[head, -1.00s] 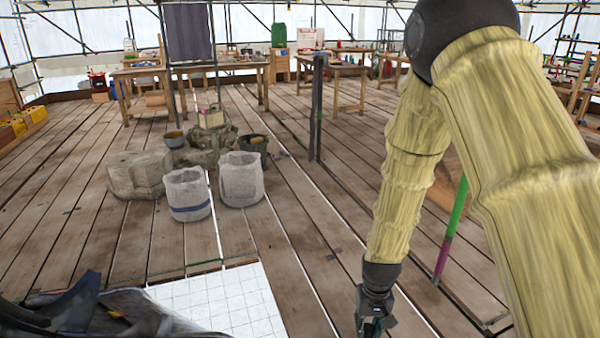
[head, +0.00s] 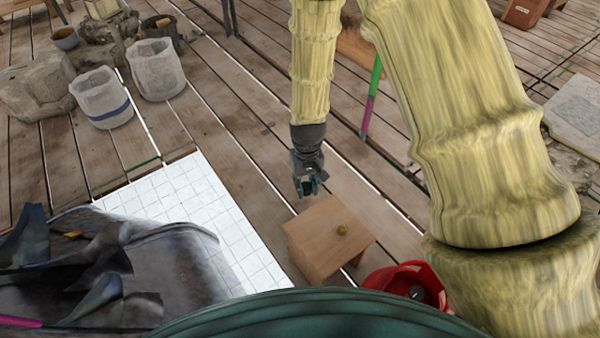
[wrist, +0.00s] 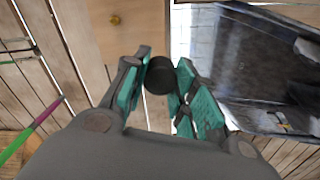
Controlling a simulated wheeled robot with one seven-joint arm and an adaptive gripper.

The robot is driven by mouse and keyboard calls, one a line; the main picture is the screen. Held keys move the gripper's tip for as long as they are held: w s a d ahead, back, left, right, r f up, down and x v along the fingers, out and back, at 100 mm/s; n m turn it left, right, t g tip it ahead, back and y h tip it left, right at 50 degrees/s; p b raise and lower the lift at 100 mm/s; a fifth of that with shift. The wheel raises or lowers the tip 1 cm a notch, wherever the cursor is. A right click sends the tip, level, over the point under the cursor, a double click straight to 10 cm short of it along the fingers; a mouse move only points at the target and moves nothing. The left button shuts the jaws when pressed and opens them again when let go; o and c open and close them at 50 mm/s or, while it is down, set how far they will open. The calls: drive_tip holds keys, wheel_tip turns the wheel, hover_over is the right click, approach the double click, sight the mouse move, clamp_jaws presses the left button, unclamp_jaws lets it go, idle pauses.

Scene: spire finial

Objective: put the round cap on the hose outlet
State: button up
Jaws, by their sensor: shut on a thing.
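My gripper (head: 308,184) hangs above the floor, just behind the wooden box in the head view. In the wrist view my gripper (wrist: 160,88) has its teal-padded fingers shut on a round black cap (wrist: 159,75), which sits near the fingertips. The cap is too small and dark to tell clearly in the head view. A small brass-coloured fitting (head: 342,230) stands on top of the wooden box (head: 318,225); it also shows in the wrist view (wrist: 115,19), apart from the cap. I cannot tell whether this fitting is the hose outlet.
A red round container (head: 400,276) stands right of the box. A green and magenta pole (head: 370,97) stands behind. Pale sacks (head: 157,72) stand at the back left.

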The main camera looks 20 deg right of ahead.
drive_tip(key=s+f, duration=0.4)
drive_tip(key=f, duration=1.1)
